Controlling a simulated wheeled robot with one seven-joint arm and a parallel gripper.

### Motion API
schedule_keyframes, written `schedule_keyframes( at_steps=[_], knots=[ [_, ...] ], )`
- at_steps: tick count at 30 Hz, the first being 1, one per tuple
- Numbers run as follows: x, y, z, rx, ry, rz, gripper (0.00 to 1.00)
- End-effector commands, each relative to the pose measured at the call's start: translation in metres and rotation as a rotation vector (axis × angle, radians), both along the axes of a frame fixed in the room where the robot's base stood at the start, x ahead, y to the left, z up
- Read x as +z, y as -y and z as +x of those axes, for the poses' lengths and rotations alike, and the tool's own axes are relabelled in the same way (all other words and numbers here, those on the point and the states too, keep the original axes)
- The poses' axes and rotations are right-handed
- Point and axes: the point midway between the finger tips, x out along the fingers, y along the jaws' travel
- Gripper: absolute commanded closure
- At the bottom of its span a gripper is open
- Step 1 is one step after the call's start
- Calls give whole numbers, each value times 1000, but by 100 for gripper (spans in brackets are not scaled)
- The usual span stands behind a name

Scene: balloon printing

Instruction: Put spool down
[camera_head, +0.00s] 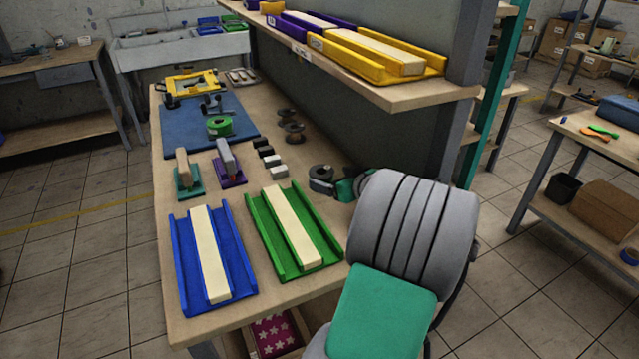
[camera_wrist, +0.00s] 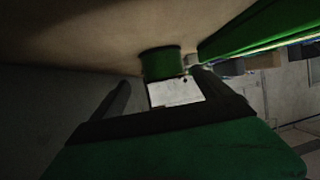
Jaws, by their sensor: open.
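My gripper (camera_wrist: 162,77) shows in the wrist view with its two dark fingers spread apart. A short green cylinder, seemingly a spool (camera_wrist: 162,63), shows at the gap between the fingertips, against the bench top. I cannot tell whether a finger touches it. In the head view my arm's end reaches the bench right of the green tray (camera_head: 275,215), and my forearm hides part of it. A dark round spool-like thing (camera_head: 321,172) is there beside it. Dark spools (camera_head: 289,115) stand right of the mat.
The blue tray (camera_head: 182,265) and green tray each hold a pale block at the bench's near end. Stamps (camera_head: 187,180) and small blocks stand behind them. A shelf (camera_head: 400,96) with yellow and purple trays overhangs the bench's right side.

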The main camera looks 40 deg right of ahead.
Motion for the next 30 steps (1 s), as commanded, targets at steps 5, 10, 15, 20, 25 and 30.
schedule_keyframes(
  at_steps=[5,10,15,20,25,30],
  knots=[
    [-12,-3,27,1,-4,3,11],
    [-22,2,47,-4,-2,1,11],
    [-22,3,48,-6,-2,0,11],
    [-22,2,48,-5,-2,0,20],
    [-22,1,49,-4,-2,0,34],
    [-23,1,49,-4,-2,0,48]
  ],
)
